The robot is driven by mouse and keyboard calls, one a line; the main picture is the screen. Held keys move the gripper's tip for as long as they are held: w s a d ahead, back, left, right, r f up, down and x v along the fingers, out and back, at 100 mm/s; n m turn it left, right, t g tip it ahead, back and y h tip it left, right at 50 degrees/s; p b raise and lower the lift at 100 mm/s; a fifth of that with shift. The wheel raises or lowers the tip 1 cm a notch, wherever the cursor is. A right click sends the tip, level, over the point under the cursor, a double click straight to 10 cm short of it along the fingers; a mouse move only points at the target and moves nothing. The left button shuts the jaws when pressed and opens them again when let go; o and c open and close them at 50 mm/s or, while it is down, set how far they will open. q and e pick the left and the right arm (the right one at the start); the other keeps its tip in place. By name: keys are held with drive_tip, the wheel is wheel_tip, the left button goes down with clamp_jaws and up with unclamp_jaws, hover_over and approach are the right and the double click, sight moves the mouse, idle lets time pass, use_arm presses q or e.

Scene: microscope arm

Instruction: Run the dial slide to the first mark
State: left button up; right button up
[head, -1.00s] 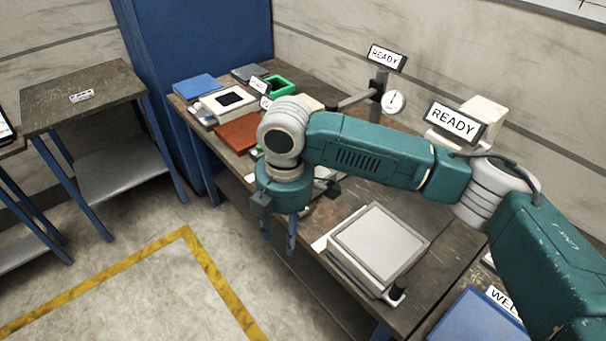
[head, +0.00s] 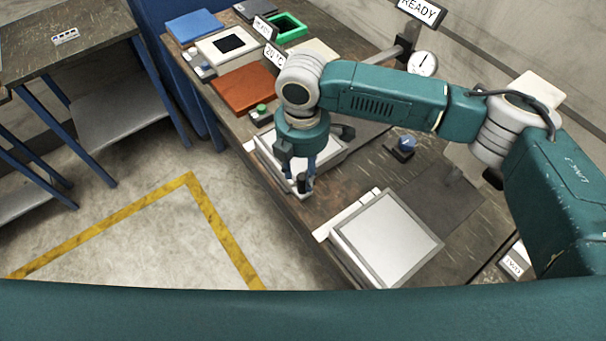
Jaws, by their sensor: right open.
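A round white dial (head: 422,64) with a dark needle hangs at the back of the table beside a dark upright post (head: 410,34). A grey horizontal bar (head: 385,54) runs left from the post. I cannot make out any marks on it at this size. My right gripper (head: 294,186) points down with its fingers apart and nothing visible between them. My left gripper is not in view.
A grey-topped white plate (head: 388,240) lies to the right of the gripper. A blue knob on a black base (head: 401,147) stands behind it. An orange-brown plate (head: 242,88), a green frame (head: 287,27) and small signs fill the left back. The aisle floor is clear.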

sight(303, 175)
drive_tip(key=f, duration=0.3)
drive_tip(key=shift+w, duration=0.35)
drive_tip(key=shift+s+f+p, duration=0.1)
drive_tip(key=shift+f+p, duration=0.2)
drive_tip(key=shift+f, duration=0.4)
drive_tip(key=shift+c, duration=0.7)
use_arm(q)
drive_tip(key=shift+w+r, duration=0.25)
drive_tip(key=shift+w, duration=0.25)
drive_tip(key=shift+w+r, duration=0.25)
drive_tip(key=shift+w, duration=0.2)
use_arm(e)
clamp_jaws()
